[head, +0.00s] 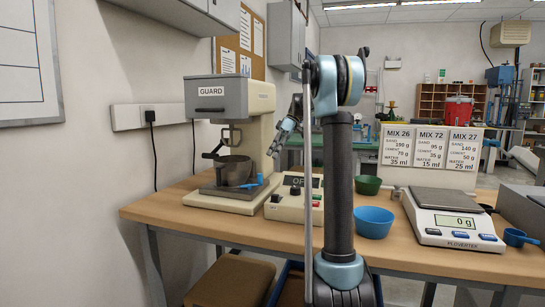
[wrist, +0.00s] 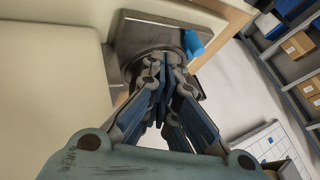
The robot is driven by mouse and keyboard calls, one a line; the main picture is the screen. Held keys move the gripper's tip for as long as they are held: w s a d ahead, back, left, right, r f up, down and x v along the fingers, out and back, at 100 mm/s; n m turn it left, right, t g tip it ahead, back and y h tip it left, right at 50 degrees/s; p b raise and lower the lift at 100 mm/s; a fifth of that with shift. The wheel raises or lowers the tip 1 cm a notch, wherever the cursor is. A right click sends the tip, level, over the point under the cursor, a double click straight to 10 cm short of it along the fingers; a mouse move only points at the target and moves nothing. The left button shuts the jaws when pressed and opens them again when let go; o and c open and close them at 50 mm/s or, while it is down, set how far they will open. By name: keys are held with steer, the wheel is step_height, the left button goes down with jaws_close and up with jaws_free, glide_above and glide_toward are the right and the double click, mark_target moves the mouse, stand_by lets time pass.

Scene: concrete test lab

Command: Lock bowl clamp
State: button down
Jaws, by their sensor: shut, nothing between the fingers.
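The mixer (head: 262,115) stands on the wooden bench at left, with a grey guard (head: 208,105) across its upper front. A metal bowl (head: 233,172) sits on its base under the beater. A blue clamp lever (head: 252,182) shows at the bowl's lower right side. My gripper (head: 276,150) is to the right of the bowl, above the lever and apart from it. In the wrist view my gripper (wrist: 165,65) is shut and empty. The blue lever (wrist: 193,43) lies just beyond its fingertips, to the right. The fingers hide part of the clamp area, and I cannot tell whether the clamp is locked.
A control box (head: 292,205) stands right of the mixer. A blue bowl (head: 374,222), a green bowl (head: 368,185) and a scale (head: 455,232) reading 0 g are further right. A blue scoop (head: 518,238) lies by the scale. The wall is close on the left.

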steer(key=x, duration=0.7)
steer(key=shift+s+a+f, duration=0.15)
steer(key=shift+a+f, duration=0.05)
steer(key=shift+s+a, duration=0.15)
steer(key=shift+s, duration=0.4)
steer(key=shift+s+a, duration=0.2)
steer(key=shift+s, duration=0.3)
steer(key=shift+s+a, duration=0.3)
steer(key=shift+s, duration=0.5)
steer(key=shift+s+a, duration=0.1)
steer(key=shift+a, duration=0.05)
steer(key=shift+m, duration=0.3)
